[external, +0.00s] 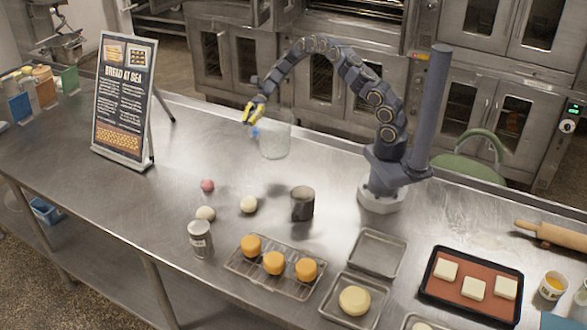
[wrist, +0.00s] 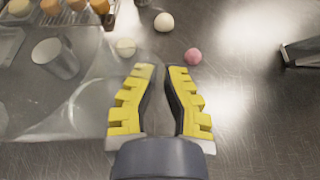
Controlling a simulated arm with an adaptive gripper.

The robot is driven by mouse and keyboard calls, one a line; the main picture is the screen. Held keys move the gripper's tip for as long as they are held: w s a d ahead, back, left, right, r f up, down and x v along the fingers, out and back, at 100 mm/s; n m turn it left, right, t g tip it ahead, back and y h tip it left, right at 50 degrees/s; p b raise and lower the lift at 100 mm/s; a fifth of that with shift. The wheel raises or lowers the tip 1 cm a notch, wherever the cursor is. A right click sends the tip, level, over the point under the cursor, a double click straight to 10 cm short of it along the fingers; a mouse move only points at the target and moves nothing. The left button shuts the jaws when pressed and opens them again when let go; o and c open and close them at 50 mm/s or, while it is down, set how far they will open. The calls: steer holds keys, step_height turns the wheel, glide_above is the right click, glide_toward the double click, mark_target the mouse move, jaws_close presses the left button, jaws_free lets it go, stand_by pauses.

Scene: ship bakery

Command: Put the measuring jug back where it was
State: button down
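The measuring jug (external: 275,140) is clear and see-through. In the external view it hangs beside my gripper (external: 254,113), above the steel counter, with a faint shadow below it. A small blue part shows between the jug and my fingers. In the wrist view, the jug (wrist: 88,103) is a large transparent shape left of my gripper (wrist: 162,70), reaching the left finger. My yellow fingers are nearly together at the tips, on the jug's side; the exact grip point is hard to see through the clear material.
A dark metal cup (external: 302,205), pale dough balls (external: 249,204), a pink ball (external: 207,185) and a canister (external: 200,240) stand on the counter. A rack (external: 276,272) holds orange buns. A sign (external: 122,100) stands left. The counter between sign and balls is clear.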

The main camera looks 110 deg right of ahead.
steer(key=w+d+f, duration=0.3)
steer(key=w+f, duration=0.1)
steer(key=f, duration=0.5)
steer(key=shift+w+d+f, duration=0.25)
steer(key=shift+w+d, duration=0.05)
steer(key=shift+w, duration=0.1)
steer(key=c, duration=1.2)
jaws_free()
steer(key=shift+o, duration=0.2)
